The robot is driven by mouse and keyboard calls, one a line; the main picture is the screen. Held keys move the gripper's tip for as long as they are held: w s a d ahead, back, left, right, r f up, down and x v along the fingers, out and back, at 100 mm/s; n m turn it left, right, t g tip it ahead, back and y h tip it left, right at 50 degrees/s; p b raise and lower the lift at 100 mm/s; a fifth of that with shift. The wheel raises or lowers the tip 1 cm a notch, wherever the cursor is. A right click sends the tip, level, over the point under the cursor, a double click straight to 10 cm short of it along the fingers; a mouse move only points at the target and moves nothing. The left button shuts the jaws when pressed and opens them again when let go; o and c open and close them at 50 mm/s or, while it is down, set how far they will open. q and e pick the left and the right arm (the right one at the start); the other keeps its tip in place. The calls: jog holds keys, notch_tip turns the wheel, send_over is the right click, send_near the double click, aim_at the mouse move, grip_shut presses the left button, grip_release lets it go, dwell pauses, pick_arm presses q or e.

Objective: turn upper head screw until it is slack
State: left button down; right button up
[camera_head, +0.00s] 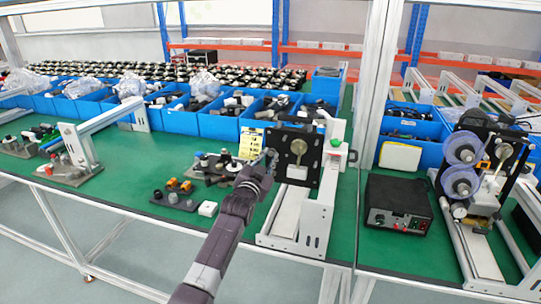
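A coder machine with a square black head plate (313,150) stands upright on a white frame (318,218) at the table's middle. A round metal disc (298,147) sits on the plate's face.
A yellow label (250,143) stands just left of the gripper. Loose parts and a small white block (208,209) lie left of my arm. Blue bins (218,126) line the back. A black control box (397,204) and a second coder with blue reels (460,182) stand right.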

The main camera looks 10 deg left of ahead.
pick_arm(q)
jog(key=n+p, duration=0.1)
jog(key=n, duration=0.3)
jog(key=shift+r, duration=0.15)
jog(key=n, duration=0.6)
jog(key=c, duration=2)
grip_release()
